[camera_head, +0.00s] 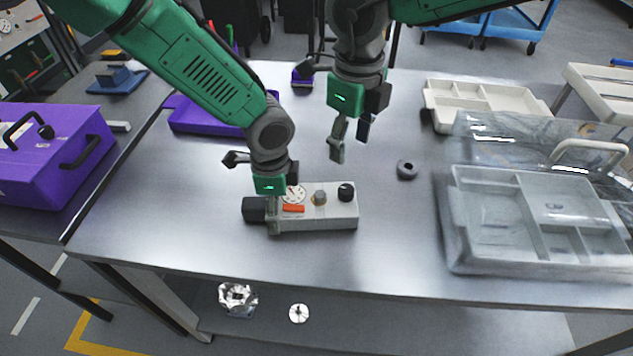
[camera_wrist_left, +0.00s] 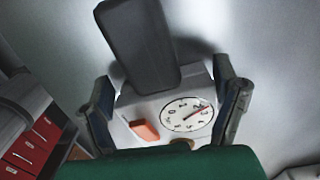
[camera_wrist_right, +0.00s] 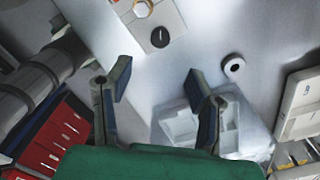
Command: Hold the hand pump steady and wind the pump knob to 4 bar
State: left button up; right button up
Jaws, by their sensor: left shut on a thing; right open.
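The hand pump (camera_head: 318,222) lies on the table with its black handle (camera_head: 254,209) to the left. My left gripper (camera_head: 273,213) is shut on the pump body, a finger on each side of the gauge end. In the left wrist view the gauge (camera_wrist_left: 188,115) has a red needle towards the upper right; its exact reading is unclear. My right gripper (camera_head: 350,141) is open and empty, above the table behind the pump. The black knob (camera_wrist_right: 160,37) also shows in the right wrist view.
A small dark ring (camera_head: 407,170) lies right of the pump. A purple toolbox (camera_head: 60,150) sits on the left bench. The table in front of the pump is clear.

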aim_at(346, 189)
notch_tip(346, 189, down, 12)
dwell(0.6)
grip_shut()
